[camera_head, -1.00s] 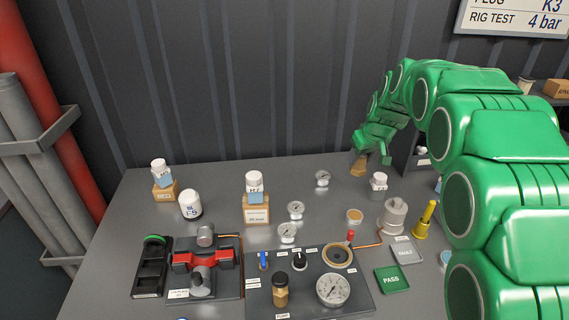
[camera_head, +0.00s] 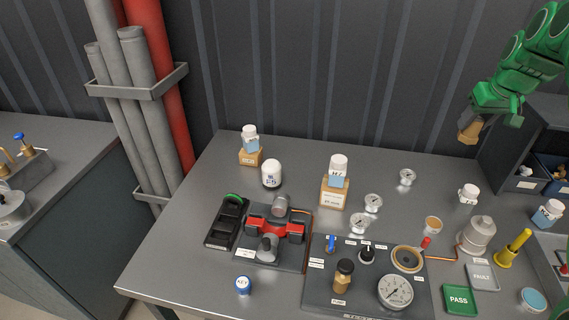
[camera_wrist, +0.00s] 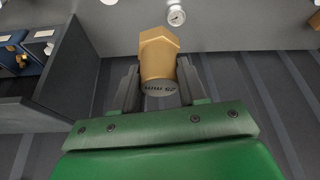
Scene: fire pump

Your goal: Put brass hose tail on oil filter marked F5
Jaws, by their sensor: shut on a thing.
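My gripper (camera_head: 480,120) is at the upper right in the head view, in the air above the back right of the bench. It is shut on the brass hose tail (camera_head: 469,132). In the wrist view the hose tail (camera_wrist: 158,50) is a gold-brown piece with a hexagonal end, held between the two dark fingers, with small lettering on its grey end face. The oil filter marked F5 (camera_head: 271,176) is a white, round-topped canister. It stands upright on the bench at the left back, well to the left of my gripper, with nothing on top.
White-capped bottles stand on cardboard boxes (camera_head: 251,157) (camera_head: 334,194) either side of the filter. A red-jawed vise (camera_head: 275,228) and black tray (camera_head: 227,222) lie in front of it. Gauges and the pump panel (camera_head: 320,286) fill the middle. Pipes (camera_head: 160,90) rise at left.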

